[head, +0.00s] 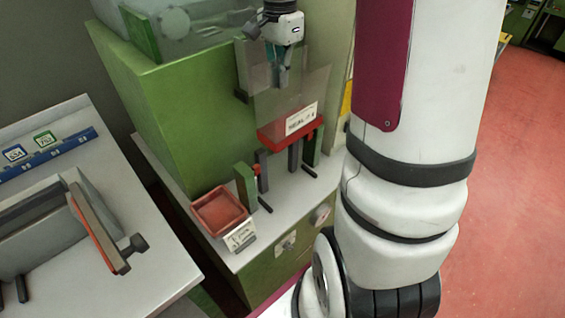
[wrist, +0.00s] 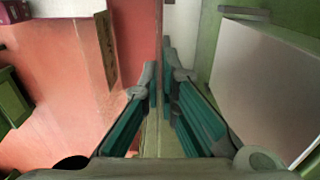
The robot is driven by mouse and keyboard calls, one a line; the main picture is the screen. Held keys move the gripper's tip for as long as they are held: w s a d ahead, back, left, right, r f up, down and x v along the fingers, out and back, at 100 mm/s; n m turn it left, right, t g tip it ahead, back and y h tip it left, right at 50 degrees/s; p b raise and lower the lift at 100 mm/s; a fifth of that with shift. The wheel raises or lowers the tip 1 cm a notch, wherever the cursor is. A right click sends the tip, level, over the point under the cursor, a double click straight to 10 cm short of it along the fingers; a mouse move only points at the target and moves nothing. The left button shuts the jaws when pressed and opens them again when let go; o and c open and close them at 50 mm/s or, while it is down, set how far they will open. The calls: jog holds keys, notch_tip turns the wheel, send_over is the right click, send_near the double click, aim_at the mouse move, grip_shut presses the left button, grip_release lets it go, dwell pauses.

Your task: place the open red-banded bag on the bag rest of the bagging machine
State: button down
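The bag is a clear, see-through sheet (head: 290,92) with a red band (head: 275,134) along its lower edge and a white printed label (head: 301,118). It hangs upright below my gripper (head: 280,72), whose teal fingers are closed on its upper part. In the wrist view the fingers (wrist: 161,95) pinch a thin sheet edge-on between them. Whether the bag's mouth is open I cannot tell. The red band is just above dark and green uprights (head: 294,154) on the machine's pale ledge, which may be the bag rest; contact is unclear.
The green bagging machine (head: 185,110) rises behind and left of the bag. A red tray (head: 220,211) with a small white card sits on the ledge's left front. A grey bench (head: 150,275) with a lever device stands at the left. Red floor is open at the right.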

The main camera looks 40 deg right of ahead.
notch_tip(320, 180, down, 24)
jog(key=b, duration=0.2)
dwell(0.5)
jog(key=c, duration=2.1)
grip_release()
jog(key=o, duration=0.3)
